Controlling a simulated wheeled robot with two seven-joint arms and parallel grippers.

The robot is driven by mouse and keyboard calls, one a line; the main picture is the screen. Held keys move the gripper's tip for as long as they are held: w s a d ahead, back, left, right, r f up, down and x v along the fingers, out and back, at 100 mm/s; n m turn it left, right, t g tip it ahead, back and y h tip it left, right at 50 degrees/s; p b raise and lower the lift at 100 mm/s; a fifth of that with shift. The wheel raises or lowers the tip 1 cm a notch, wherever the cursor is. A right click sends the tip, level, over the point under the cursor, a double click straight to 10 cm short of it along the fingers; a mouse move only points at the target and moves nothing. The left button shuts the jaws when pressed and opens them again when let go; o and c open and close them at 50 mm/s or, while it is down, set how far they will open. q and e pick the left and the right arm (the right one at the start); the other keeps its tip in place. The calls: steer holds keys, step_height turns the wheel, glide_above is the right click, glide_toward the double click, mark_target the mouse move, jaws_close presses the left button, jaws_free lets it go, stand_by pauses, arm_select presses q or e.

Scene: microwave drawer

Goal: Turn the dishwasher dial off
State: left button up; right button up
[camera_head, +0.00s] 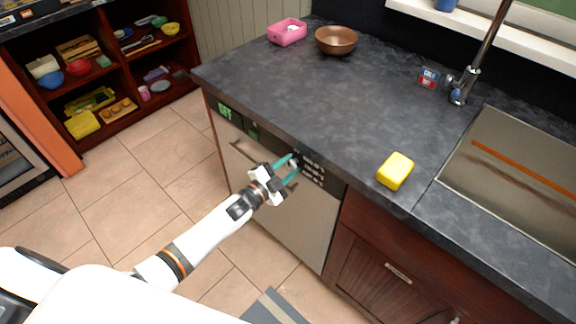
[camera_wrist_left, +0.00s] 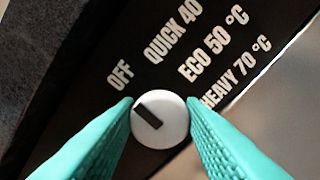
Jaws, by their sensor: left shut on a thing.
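The dishwasher (camera_head: 290,215) stands under the counter, with a dark control panel along its top edge. Its round white dial (camera_wrist_left: 172,126) shows close up in the left wrist view, below the white labels OFF, QUICK 40, ECO 50 °C and HEAVY 70 °C. The dial's black mark slants to the upper left, roughly towards OFF (camera_wrist_left: 120,75). My left gripper (camera_wrist_left: 160,112) has its teal fingers on either side of the dial and is shut on it. In the head view this gripper (camera_head: 293,167) is at the panel and largely hides the dial. My right gripper is not in view.
The dark counter (camera_head: 300,105) overhangs the panel closely. On it are a yellow sponge (camera_head: 395,171), a brown bowl (camera_head: 336,40) and a pink container (camera_head: 287,32). A sink (camera_head: 515,180) is at the right. Tiled floor (camera_head: 130,190) is clear at the left.

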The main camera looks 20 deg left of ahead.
arm_select(q)
steer(key=shift+n, duration=0.5)
steer(key=o, duration=1)
steer(key=shift+c, duration=0.2)
steer(key=v, duration=1.2)
steer(key=shift+b, duration=0.45)
steer(key=shift+a+f, duration=0.1)
